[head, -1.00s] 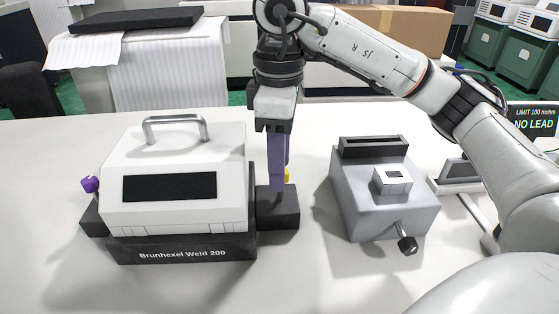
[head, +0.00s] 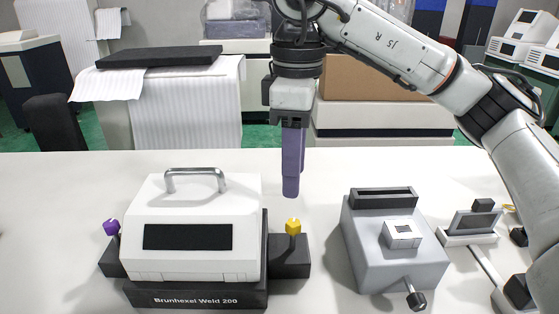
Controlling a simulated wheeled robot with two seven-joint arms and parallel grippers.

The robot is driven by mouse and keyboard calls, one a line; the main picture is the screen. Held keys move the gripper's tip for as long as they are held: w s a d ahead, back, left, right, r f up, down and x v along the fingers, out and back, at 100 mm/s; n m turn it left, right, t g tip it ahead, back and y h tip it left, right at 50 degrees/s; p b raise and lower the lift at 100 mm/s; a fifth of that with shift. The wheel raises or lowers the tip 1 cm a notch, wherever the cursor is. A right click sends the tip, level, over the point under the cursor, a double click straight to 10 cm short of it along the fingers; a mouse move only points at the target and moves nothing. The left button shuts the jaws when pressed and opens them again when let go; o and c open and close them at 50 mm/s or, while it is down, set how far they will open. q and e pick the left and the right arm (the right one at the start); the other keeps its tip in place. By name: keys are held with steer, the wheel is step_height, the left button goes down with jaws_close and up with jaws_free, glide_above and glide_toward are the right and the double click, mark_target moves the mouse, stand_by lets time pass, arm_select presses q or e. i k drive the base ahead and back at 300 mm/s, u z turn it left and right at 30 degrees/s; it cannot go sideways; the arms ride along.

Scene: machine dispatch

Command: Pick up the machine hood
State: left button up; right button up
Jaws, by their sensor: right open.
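The machine hood (head: 203,207) is a white, sloped cover with a dark window and a grey metal handle (head: 196,174) on top. It sits on the black base labelled Brunhexel Weld 200 (head: 196,298). My right gripper (head: 290,190) is in the head view, pointing down with purple fingers. It hangs to the right of the hood, apart from it, above and behind the yellow knob (head: 293,226). I see nothing between its fingers, which overlap from this side. My left gripper is out of view.
A purple knob (head: 111,228) stands at the machine's left side. A grey device (head: 397,245) with a front lever stands to the right, with a small stand (head: 470,224) beyond it. The table (head: 50,230) is clear at the left.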

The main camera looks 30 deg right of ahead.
mark_target(186, 225)
steer(key=k, duration=1)
